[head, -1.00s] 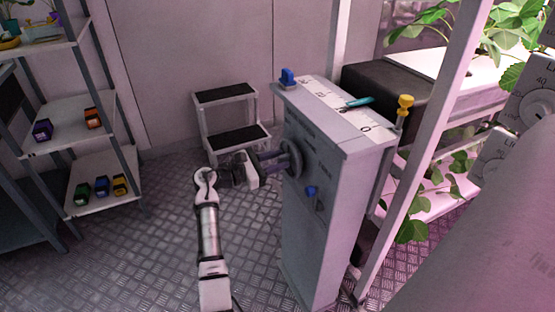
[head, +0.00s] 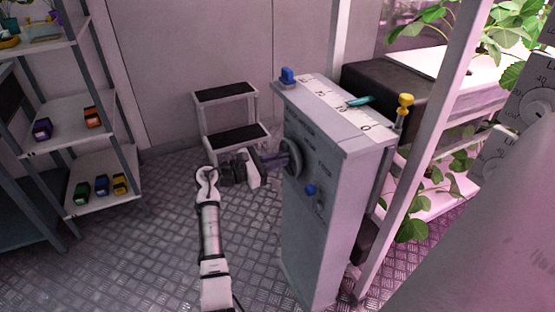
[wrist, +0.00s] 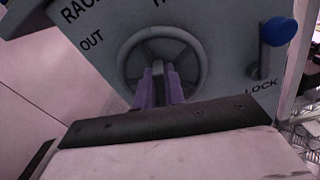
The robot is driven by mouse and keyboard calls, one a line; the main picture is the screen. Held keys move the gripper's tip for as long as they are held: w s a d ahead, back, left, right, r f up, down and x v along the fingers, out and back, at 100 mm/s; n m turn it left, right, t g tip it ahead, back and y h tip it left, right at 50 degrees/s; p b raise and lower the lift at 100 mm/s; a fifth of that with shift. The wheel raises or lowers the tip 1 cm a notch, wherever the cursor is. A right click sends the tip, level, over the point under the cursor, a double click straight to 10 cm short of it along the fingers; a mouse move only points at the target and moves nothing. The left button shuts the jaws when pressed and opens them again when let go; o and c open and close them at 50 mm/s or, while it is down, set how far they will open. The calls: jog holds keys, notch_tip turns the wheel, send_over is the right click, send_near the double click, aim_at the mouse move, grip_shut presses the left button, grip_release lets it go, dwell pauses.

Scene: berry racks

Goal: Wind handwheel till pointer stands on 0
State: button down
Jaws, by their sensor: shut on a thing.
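The grey cabinet (head: 330,210) carries a dark handwheel (head: 293,158) on its front face. The handwheel also shows in the wrist view (wrist: 203,62), between the "OUT" and "LOCK" labels. My gripper (head: 283,160) is at the wheel, its purple fingers (wrist: 158,88) closed on a grey part at the wheel's lower middle. The teal pointer (head: 361,101) lies over the white scale (head: 318,92) on the cabinet top. It stands up-scale from the 0 mark, near the middle marks; the exact reading is too small to tell.
A blue-knobbed lock lever (wrist: 278,32) is right of the wheel. A step stool (head: 228,95) stands behind, shelves (head: 70,120) left, and a post (head: 425,150) with plants right.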

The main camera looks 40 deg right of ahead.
aim_at(289, 164)
jog(key=m+b, duration=0.2)
jog(key=m, duration=0.2)
jog(key=f+m+b, duration=0.1)
jog(key=m+b, duration=0.1)
jog(key=m, duration=0.2)
jog(key=s+m+b, duration=0.1)
jog(key=m+b, duration=0.1)
jog(key=m, duration=0.2)
jog(key=shift+a+f+m, duration=0.15)
jog(key=shift+f+m, duration=0.1)
jog(key=shift+m, duration=0.05)
jog(key=m+b, duration=0.4)
jog(key=shift+f+m, duration=0.3)
jog(key=m+b, duration=0.4)
jog(key=b, duration=0.1)
jog(key=shift+w+f, duration=0.1)
jog(key=shift+f, duration=0.15)
jog(key=m+b, duration=0.4)
jog(key=m, duration=0.1)
jog(key=shift+w+f+b, duration=0.15)
jog(key=shift+f+b, duration=0.05)
jog(key=shift+b, duration=0.1)
jog(key=m+b, duration=0.3)
jog(key=shift+w+m, duration=0.2)
jog(key=shift+m, duration=0.1)
jog(key=shift+w+r+m+b, duration=0.1)
jog(key=shift+w+m+b, duration=0.1)
jog(key=shift+m+b, duration=1.4)
jog(key=shift+m, duration=0.3)
